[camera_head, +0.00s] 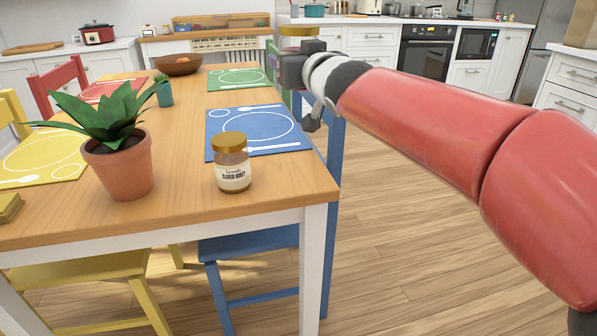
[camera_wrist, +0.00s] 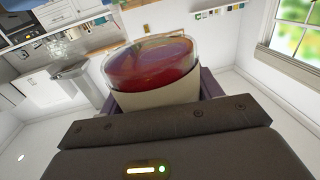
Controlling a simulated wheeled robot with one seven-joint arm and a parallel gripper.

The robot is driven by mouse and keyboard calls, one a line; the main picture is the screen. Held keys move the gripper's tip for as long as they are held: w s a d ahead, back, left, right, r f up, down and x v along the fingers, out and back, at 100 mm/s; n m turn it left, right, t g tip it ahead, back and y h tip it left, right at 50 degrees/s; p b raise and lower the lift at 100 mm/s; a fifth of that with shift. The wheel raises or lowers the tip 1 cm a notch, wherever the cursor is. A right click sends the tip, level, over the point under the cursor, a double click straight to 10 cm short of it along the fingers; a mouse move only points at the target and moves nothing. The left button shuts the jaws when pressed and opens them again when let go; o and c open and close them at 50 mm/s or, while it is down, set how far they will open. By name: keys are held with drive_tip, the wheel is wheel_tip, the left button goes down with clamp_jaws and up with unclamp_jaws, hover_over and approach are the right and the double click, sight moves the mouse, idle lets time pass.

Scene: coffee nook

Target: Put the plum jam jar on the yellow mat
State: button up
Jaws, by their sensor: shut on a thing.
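My gripper (camera_head: 292,68) is beyond the table's right edge, above the blue chair, shut on a jar. In the head view the jar's gold lid (camera_head: 298,31) shows above the gripper; most of its body is hidden. In the wrist view the held jar (camera_wrist: 150,62) has clear glass, dark red-purple contents and a cream label band; no label text is readable, so I take it for the plum jam jar. The yellow mat (camera_head: 40,158) lies at the table's left side, partly behind the potted plant, with white plate and cutlery outlines. My gripper is well to its right.
On the table (camera_head: 185,203) stand a clover honey jar (camera_head: 233,166), a large potted plant (camera_head: 118,160), a small plant (camera_head: 163,92) and a brown bowl (camera_head: 178,66). Blue (camera_head: 255,140), green (camera_head: 238,79) and red (camera_head: 105,91) mats lie flat. Chairs surround the table.

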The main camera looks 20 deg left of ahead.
wheel_tip(320, 180, down, 15)
drive_tip(key=b, duration=0.9)
drive_tip(key=shift+r, duration=0.1)
drive_tip(key=shift+f+b, duration=0.8)
drive_tip(key=shift+f, duration=1.45)
drive_tip(key=shift+f, duration=0.25)
drive_tip(key=o, duration=1.3)
drive_tip(key=shift+d, duration=0.15)
